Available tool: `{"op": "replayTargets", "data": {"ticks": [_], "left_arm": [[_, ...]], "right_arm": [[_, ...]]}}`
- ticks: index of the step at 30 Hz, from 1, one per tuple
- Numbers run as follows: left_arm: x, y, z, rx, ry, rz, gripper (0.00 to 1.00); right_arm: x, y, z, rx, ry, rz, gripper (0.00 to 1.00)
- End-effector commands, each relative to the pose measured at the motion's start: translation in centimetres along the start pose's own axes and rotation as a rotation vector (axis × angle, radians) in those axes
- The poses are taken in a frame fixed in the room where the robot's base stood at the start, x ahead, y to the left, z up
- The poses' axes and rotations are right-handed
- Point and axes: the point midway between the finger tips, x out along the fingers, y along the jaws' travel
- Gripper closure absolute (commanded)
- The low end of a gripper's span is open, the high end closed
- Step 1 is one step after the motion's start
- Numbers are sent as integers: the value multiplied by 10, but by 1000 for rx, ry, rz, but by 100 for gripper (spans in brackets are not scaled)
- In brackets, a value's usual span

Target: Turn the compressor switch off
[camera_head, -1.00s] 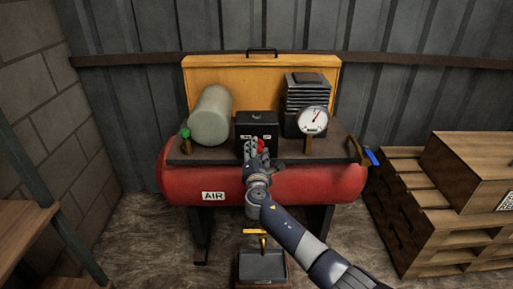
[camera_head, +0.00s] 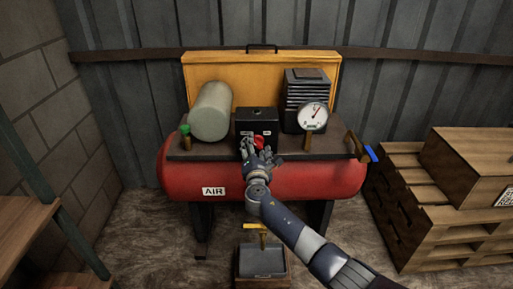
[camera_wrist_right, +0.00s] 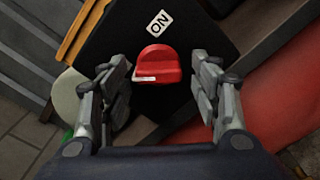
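The red compressor tank (camera_head: 300,188) marked AIR stands in front of the metal wall. The black switch box (camera_head: 257,118) sits on its deck. The red switch knob (camera_head: 259,142) is on the box front; the right wrist view shows the knob (camera_wrist_right: 158,64) with a white mark at its left end and an ON label (camera_wrist_right: 158,22) above it. My right gripper (camera_head: 260,151) is open in front of the knob. In the right wrist view its fingers (camera_wrist_right: 160,88) stand apart on both sides of the knob, with gaps and no visible contact. My left gripper is not in view.
A pressure gauge (camera_head: 313,117), a grey-green cylinder (camera_head: 211,112) and a finned black block (camera_head: 306,90) stand on the deck near the box. A blue-handled valve (camera_head: 372,154) is at the right end. Wooden pallets (camera_head: 425,215) stand at the right.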

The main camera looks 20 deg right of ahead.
Motion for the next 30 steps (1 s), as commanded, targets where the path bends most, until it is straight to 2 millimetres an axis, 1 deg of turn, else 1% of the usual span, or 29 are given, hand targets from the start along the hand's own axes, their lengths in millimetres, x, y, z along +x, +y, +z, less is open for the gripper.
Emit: {"op": "replayTargets", "data": {"ticks": [8,11,14,17,27,30], "left_arm": [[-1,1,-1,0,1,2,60],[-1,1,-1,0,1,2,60],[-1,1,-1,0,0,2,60],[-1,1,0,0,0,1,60],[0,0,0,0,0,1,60],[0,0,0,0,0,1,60]], "right_arm": [[0,1,1,2,-1,1,42],[-5,0,0,4,0,1,42],[-14,0,0,4,0,1,42],[-29,0,0,4,1,1,42],[-90,0,-1,2,1,1,42],[-103,0,0,2,1,0,42]]}}
